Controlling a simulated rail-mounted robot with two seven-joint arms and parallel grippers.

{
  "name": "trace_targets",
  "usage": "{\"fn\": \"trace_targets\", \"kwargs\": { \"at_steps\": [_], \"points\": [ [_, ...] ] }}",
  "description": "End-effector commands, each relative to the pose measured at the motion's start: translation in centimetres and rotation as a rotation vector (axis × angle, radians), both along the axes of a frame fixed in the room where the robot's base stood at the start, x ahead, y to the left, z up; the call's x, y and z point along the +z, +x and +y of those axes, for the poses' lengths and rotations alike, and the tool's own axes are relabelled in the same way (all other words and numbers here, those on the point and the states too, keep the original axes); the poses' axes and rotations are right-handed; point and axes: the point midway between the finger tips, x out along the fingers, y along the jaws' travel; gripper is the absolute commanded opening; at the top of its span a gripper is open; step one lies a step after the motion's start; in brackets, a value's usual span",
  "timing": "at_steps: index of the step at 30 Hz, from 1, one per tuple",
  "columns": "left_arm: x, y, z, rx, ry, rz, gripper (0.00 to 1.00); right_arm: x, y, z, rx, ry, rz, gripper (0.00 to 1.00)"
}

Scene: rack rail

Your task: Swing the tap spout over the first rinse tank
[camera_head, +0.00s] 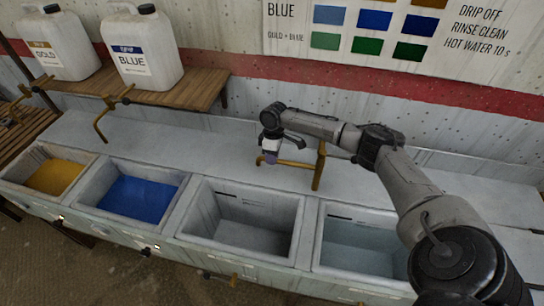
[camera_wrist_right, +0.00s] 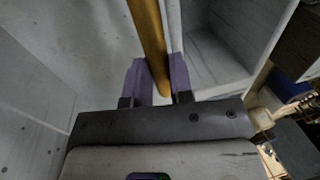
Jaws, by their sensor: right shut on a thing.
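The brass tap (camera_head: 319,168) stands on the grey ledge behind the tanks. Its spout (camera_head: 298,164) runs left from the post in the head view, over the ledge. My right gripper (camera_head: 270,158) is shut on the spout near its free end. In the right wrist view, the brass spout (camera_wrist_right: 149,35) passes between the two purple fingers (camera_wrist_right: 160,80). The third tank from the left (camera_head: 243,233) has a grey interior and lies in front of the spout end. The fourth tank (camera_head: 362,262) has a pale bluish interior. My left gripper is not in view.
Left of these are a blue-filled tank (camera_head: 138,199) and a gold-filled tank (camera_head: 54,176). White jugs labelled BLUE (camera_head: 143,48) and GOLD (camera_head: 58,43) stand on a wooden shelf (camera_head: 202,88). A colour chart (camera_head: 398,30) hangs on the back wall.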

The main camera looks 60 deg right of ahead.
Motion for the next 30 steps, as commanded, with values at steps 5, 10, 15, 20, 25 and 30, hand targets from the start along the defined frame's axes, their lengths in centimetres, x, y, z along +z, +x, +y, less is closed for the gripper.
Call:
{"fn": "trace_targets", "kwargs": {
  "at_steps": [5, 10, 15, 20, 25, 30],
  "points": [
    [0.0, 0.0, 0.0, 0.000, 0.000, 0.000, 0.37, 0.0, 0.0, 0.0, 0.000, 0.000, 0.000, 0.00],
    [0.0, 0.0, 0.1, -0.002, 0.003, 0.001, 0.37, 0.0, 0.0, 0.0, 0.000, -0.001, 0.000, 0.00],
    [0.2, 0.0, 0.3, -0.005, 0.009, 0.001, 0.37, 0.1, 0.0, 0.1, 0.005, 0.000, 0.000, 0.00],
    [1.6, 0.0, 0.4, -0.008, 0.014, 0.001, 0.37, 0.5, -0.3, 0.8, 0.047, 0.001, 0.001, 0.00],
    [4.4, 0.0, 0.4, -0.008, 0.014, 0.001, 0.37, 0.8, -1.0, 2.6, 0.154, 0.003, 0.002, 0.00],
    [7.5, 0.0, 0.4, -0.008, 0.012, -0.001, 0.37, 0.9, -2.3, 4.7, 0.299, 0.004, 0.002, 0.00]
  ]
}}
